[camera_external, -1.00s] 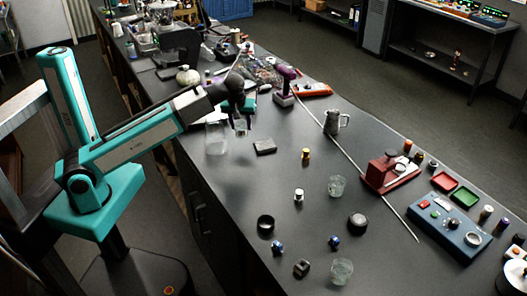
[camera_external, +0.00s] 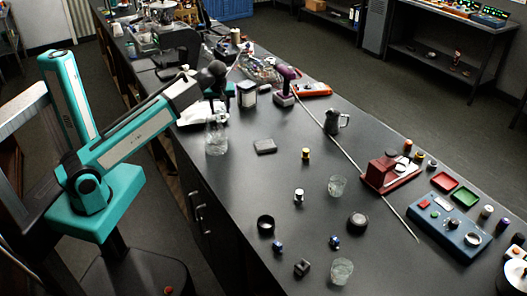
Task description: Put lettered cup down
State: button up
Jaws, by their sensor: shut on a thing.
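My gripper (camera_external: 215,108) is over the left part of the dark bench, pointing down. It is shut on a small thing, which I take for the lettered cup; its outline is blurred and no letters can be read. A clear glass vessel (camera_external: 216,143) stands on the bench near the left edge. It lies just below my gripper in the picture, and the held thing overlaps its top. I cannot tell whether the two touch.
A dark flat block (camera_external: 265,146) lies right of the glass vessel. A white object (camera_external: 200,115) lies at the left edge. A long thin rod (camera_external: 370,180) crosses the bench.

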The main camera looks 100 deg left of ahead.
jog(key=shift+w, duration=0.1)
dwell(0.3)
jog(key=shift+w+a+f+p, duration=0.25)
jog(key=shift+w+a+p, duration=0.35)
jog(key=shift+w+a, duration=1.15)
jog(key=shift+w+a+f+p, duration=0.2)
jog(key=shift+w+a+p, duration=0.65)
jog(key=shift+a, duration=1.6)
jog(key=shift+w+a+f+p, duration=0.25)
jog(key=shift+w+a+p, duration=0.15)
jog(key=shift+w+a, duration=1.45)
jog(key=shift+s+a, duration=0.25)
jog(key=shift+a, duration=0.05)
jog(key=shift+w+a, duration=0.25)
jog(key=shift+a, duration=0.15)
jog(key=shift+s+d+f+p, duration=0.1)
jog(key=shift+d+f+p, duration=0.05)
jog(key=shift+f+p, duration=0.65)
jog(key=shift+f, duration=1)
jog(key=shift+f, duration=0.2)
jog(key=o, duration=1.1)
